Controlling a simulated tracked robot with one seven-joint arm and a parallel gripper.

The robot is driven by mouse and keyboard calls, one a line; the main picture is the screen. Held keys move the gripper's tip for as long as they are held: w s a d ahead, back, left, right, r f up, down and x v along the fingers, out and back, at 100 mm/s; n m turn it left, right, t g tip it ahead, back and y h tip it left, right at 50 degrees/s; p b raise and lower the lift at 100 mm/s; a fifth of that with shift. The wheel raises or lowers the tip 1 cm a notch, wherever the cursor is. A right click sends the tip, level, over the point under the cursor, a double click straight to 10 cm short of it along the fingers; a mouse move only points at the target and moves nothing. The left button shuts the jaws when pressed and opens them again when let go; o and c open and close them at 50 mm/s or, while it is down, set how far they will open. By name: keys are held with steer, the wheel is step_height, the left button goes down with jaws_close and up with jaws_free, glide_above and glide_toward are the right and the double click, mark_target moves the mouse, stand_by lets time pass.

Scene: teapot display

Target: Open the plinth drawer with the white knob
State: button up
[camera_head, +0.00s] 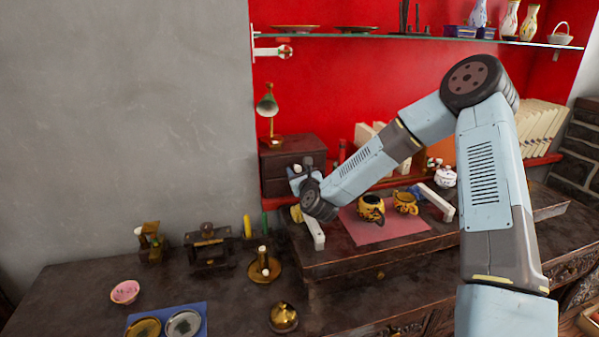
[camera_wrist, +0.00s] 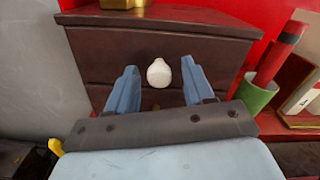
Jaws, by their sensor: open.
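The plinth is a small dark brown chest (camera_head: 285,153) with drawers, standing against the red back wall; it also fills the upper part of the wrist view (camera_wrist: 100,45). The white knob (camera_wrist: 158,73) shows on its upper drawer front, which looks closed. My gripper (camera_wrist: 160,68) is open, with one blue finger to each side of the knob in the picture. I cannot tell whether the fingertips reach as deep as the knob. In the head view my gripper (camera_head: 301,174) is in front of the chest and the knob is hidden or too small to tell.
A brass lamp (camera_head: 268,110) stands on the chest. A green cup (camera_wrist: 255,93) with a red stick is close to its right. Black-and-yellow teapots (camera_head: 371,209) stand on a pink cloth (camera_head: 385,232) below my forearm. A glass shelf (camera_head: 420,37) runs above.

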steer(key=shift+w, duration=0.15)
jaws_close()
stand_by(0.4)
